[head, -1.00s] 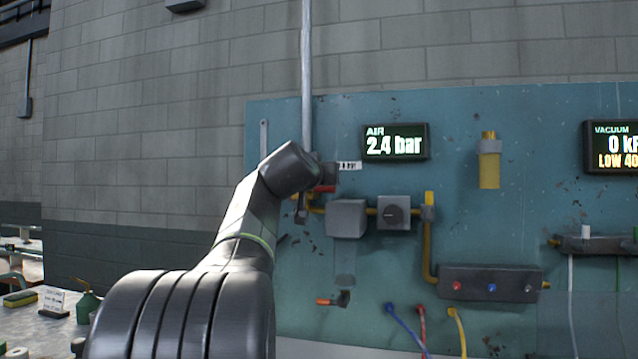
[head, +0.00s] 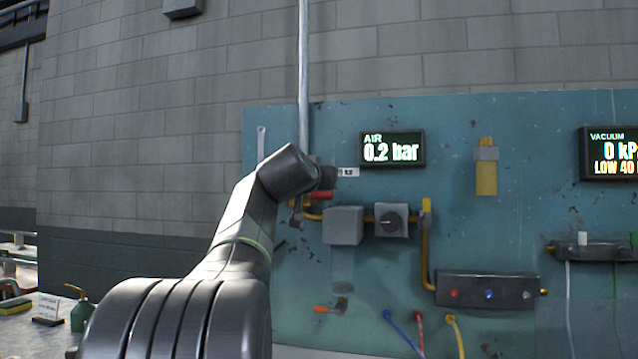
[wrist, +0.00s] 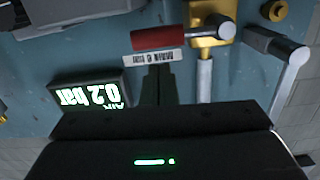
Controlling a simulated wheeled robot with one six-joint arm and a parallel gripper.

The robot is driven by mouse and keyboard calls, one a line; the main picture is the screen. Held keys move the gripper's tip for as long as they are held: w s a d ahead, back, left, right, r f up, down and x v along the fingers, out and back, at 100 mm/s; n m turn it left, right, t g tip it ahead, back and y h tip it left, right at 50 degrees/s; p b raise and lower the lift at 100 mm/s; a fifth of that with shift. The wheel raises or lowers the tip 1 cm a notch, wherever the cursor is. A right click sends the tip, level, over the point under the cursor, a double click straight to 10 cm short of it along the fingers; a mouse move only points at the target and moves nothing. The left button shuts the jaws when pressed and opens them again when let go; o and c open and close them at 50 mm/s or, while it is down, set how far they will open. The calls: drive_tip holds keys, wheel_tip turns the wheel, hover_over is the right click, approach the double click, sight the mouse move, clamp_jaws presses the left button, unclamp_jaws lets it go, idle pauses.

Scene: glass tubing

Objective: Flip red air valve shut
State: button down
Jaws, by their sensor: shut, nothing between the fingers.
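The red air valve handle (head: 320,195) is partly hidden by my arm in the head view. In the wrist view the red handle (wrist: 160,38) lies level, sticking out sideways from the brass valve body (wrist: 208,24), across the line of the grey pipe (wrist: 204,80). My gripper (wrist: 157,72) is shut and empty, with its fingertips close to the handle and in front of the small white label (wrist: 153,57). I cannot tell whether they touch the handle. In the head view my gripper (head: 326,178) is mostly a dark shape beside the valve. The AIR display (head: 391,149) reads 0.2 bar.
A grey manifold (head: 487,290) is lower right. The vacuum display (head: 610,153) is far right. The bench with a green bottle (head: 80,312) is lower left.

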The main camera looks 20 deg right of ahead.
drive_tip(key=r+v, duration=0.2)
drive_tip(key=v, duration=0.8)
drive_tip(key=shift+s+r, duration=0.2)
drive_tip(key=shift+r, duration=0.1)
drive_tip(key=shift+a, duration=0.1)
drive_tip(key=f+x, duration=0.1)
drive_tip(key=x, duration=0.9)
drive_tip(key=shift+w+a+r+n+h+p, duration=0.1)
drive_tip(key=shift+w+a+r+n+p, duration=0.35)
drive_tip(key=shift+n+p, duration=1.1)
drive_tip(key=shift+w+a+r+n+h+p, duration=0.15)
drive_tip(key=shift+w+a+n+p, duration=0.45)
drive_tip(key=shift+n+p, duration=0.95)
drive_tip(key=shift+w+a+r+n+h+p, duration=0.1)
drive_tip(key=shift+w+a+r+n+p, duration=0.3)
drive_tip(key=shift+n+p, duration=1.15)
drive_tip(key=shift+a+f, duration=0.15)
drive_tip(key=shift+b, duration=0.3)
